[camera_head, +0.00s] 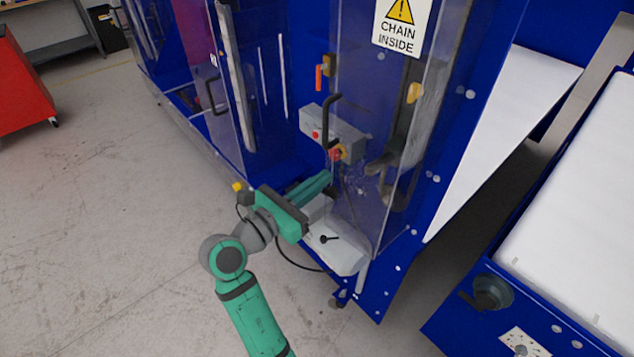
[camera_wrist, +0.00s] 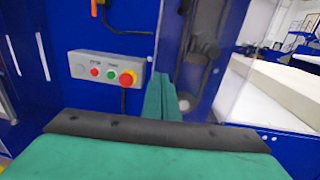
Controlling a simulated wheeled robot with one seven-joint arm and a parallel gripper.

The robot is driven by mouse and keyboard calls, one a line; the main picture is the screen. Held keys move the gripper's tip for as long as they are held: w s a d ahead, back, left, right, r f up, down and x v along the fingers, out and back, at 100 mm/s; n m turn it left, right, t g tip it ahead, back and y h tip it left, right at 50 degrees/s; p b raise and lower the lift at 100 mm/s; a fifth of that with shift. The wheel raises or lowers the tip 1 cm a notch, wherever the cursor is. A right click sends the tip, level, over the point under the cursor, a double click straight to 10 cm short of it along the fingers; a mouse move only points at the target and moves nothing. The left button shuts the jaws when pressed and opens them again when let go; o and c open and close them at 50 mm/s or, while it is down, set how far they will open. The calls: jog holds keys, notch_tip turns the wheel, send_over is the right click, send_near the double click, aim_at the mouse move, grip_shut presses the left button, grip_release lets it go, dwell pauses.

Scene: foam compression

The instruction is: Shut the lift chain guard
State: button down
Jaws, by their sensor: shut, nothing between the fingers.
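The lift chain guard (camera_head: 378,120) is a clear panel with a "CHAIN INSIDE" sign (camera_head: 402,24) near its top. It stands at the right of the blue machine frame, with dark chain parts showing through it. A black handle (camera_head: 329,118) is at its left edge. How far the guard stands open is hard to tell. My gripper (camera_head: 327,178) is shut and empty, below the handle by the guard's lower left edge. In the wrist view the green fingers (camera_wrist: 163,92) are together, with the clear guard (camera_wrist: 226,50) just to their right. I cannot tell whether they touch it.
A grey control box (camera_head: 334,130) with buttons is beyond my gripper; it also shows in the wrist view (camera_wrist: 105,70). Another clear panel (camera_head: 228,85) with a black handle stands at left. White foam blocks (camera_head: 580,180) lie at right.

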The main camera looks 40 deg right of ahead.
jog(key=shift+w+d, duration=0.3)
jog(key=shift+d, duration=0.65)
jog(key=a, duration=1.4)
jog(key=shift+s+a, duration=0.2)
jog(key=shift+s, duration=0.25)
jog(key=shift+f, duration=0.1)
